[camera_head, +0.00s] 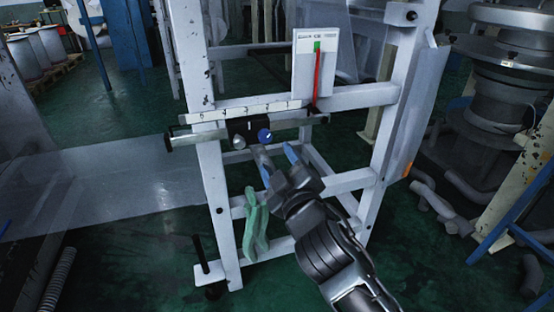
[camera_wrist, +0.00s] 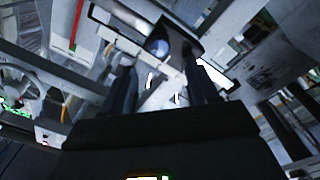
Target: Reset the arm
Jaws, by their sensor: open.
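My gripper (camera_head: 277,155) is open, with its two fingers apart and nothing visible between them. It is in front of the white machine frame, just below and right of a blue knob (camera_head: 264,135) on a dark block (camera_head: 241,128). In the wrist view my gripper (camera_wrist: 165,75) has the blue knob (camera_wrist: 157,46) ahead between its fingers. I cannot tell whether a finger touches the knob. My arm reaches up from the lower right of the head view.
A white ruler bar (camera_head: 247,109) runs above the knob. A white gauge panel (camera_head: 315,62) with a red strip stands above it. Green gloves (camera_head: 255,222) hang on the frame below. A clear film sheet (camera_head: 110,183) extends left. Grey machinery (camera_head: 500,75) stands right.

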